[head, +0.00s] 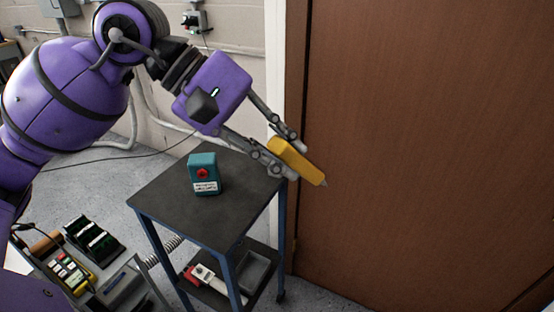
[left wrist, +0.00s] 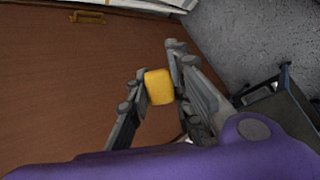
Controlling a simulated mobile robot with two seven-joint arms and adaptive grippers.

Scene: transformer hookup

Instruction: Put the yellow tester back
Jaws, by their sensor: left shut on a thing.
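The yellow tester (head: 297,161) is a yellow block with a thin grey tip. My left gripper (head: 283,156) is shut on it and holds it in the air near the right edge of the cart, in front of the brown door. The tester's tip points down and to the right in the head view. In the left wrist view the tester (left wrist: 159,87) sits between the two fingers of the left gripper (left wrist: 160,85). My right gripper is not in view.
A dark cart (head: 152,196) with blue legs carries a teal box (head: 203,173) with a red knob. Its lower shelf holds a red and white tool (head: 207,279). A brown door (head: 420,140) stands close on the right. A lower-left tray holds a yellow keypad device (head: 72,273) and black-green parts (head: 93,240).

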